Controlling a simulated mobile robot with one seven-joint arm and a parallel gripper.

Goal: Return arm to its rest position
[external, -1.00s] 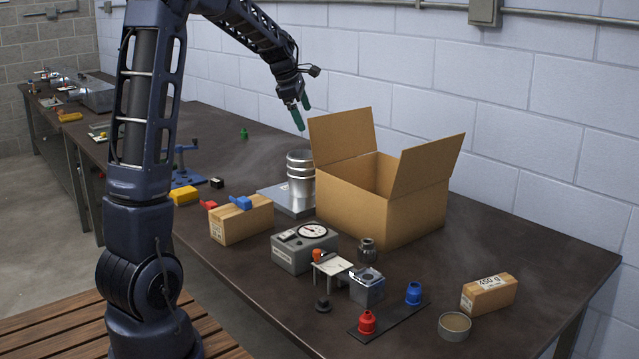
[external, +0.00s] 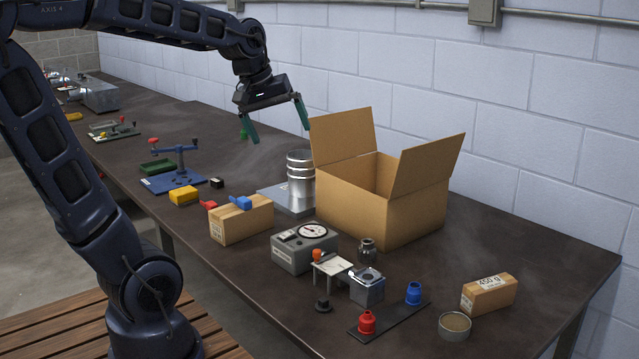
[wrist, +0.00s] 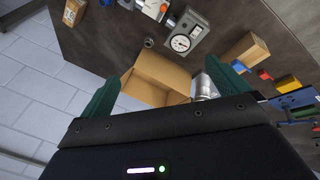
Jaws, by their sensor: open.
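My gripper (external: 275,120) is open and empty, with its two green fingers spread apart. It hangs in the air above the table, behind and to the left of the open cardboard box (external: 385,205). In the wrist view my gripper (wrist: 160,95) shows both green fingers wide apart with nothing between them in their grip. The box (wrist: 160,75) appears beyond the fingers there. My arm reaches from the lower left of the external view, up and over to the right.
A block wall (external: 560,120) runs behind.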

